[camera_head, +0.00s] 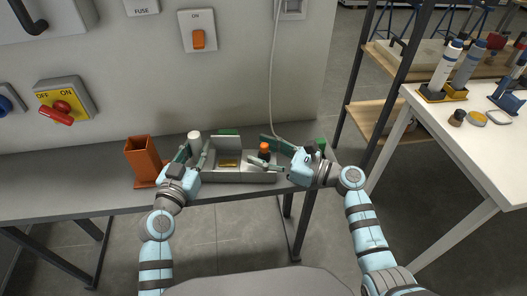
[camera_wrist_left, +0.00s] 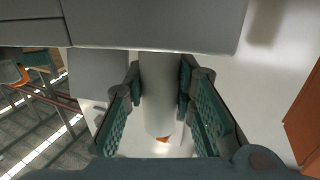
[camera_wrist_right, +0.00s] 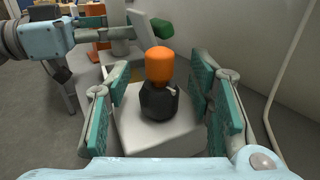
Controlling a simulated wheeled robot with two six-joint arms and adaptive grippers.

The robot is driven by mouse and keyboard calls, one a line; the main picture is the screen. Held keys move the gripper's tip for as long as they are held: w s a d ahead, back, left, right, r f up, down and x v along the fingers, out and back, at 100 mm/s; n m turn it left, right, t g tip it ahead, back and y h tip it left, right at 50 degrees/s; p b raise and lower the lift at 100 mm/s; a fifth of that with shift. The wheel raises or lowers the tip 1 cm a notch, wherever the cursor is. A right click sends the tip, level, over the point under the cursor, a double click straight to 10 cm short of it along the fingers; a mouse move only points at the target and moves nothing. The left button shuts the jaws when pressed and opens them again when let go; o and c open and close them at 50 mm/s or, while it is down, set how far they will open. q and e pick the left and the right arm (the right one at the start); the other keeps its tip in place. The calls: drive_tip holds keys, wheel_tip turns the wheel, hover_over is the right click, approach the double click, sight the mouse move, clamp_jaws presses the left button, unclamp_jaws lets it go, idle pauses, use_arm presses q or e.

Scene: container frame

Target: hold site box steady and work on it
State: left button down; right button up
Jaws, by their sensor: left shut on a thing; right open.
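The grey site box (camera_head: 238,177) sits on the grey bench, with a small yellow-brown part (camera_head: 229,163) inside. A white cylinder (camera_head: 194,136) stands at its left end. My left gripper (camera_head: 196,155) is shut on this cylinder, which shows between its fingers in the left wrist view (camera_wrist_left: 160,95). A black knob with an orange cap (camera_head: 264,150) stands at the box's right end. My right gripper (camera_head: 269,150) is open with its fingers on either side of the knob, apart from it in the right wrist view (camera_wrist_right: 160,85).
An orange open holder (camera_head: 144,160) stands left of the box. A green-topped item (camera_head: 320,144) is partly hidden behind my right gripper. The wall with switches (camera_head: 198,38) rises close behind. A white table (camera_head: 450,150) with tools stands at right.

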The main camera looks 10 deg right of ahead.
clamp_jaws()
drive_tip(key=shift+t, duration=0.3)
drive_tip(key=m+t+h, duration=0.2)
drive_tip(key=shift+s+m+t+h, duration=0.1)
drive_tip(key=shift+m+t+h, duration=1.6)
drive_tip(key=shift+m+h, duration=0.2)
drive_tip(key=shift+h, duration=0.4)
unclamp_jaws()
